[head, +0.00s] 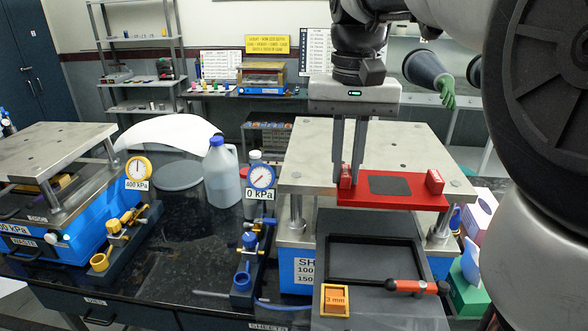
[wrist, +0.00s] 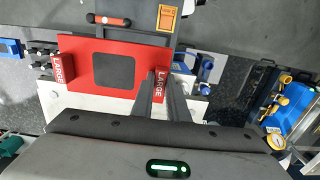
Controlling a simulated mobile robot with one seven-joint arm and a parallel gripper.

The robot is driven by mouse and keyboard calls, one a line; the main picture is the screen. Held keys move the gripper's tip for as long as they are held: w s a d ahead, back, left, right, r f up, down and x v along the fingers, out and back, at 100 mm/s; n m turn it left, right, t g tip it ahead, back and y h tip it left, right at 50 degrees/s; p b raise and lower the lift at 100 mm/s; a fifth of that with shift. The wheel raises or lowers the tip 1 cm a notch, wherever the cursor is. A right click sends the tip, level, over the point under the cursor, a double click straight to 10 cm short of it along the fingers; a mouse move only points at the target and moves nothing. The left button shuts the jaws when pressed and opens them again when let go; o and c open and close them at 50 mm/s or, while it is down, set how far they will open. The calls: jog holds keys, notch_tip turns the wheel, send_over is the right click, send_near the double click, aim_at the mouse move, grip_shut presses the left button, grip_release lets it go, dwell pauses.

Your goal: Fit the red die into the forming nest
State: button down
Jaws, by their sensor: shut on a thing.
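The red die (head: 392,202) is a flat red plate with a dark square in its middle and a raised block at each end. In the wrist view the die (wrist: 78,85) shows "LARGE" on both blocks. My gripper (head: 347,180) is shut on the block at the die's left end in the head view; its fingers also show in the wrist view (wrist: 165,88). The die looks level and held above the surface. The forming nest (head: 332,262) is a black rectangular frame on a grey plate, in front of and below the die. The die hides most of it in the wrist view.
A 0 kPa gauge (head: 262,177) and blue valve stand (head: 248,262) are to the left.

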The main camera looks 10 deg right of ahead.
aim_at(343, 194)
notch_tip(343, 194, down, 18)
jog(key=shift+r+b, duration=0.1)
jog(key=shift+b, duration=0.3)
jog(key=shift+f, duration=0.2)
jog(key=c, duration=1.7)
grip_release()
notch_tip(343, 194, up, 12)
jog(key=shift+r, duration=0.15)
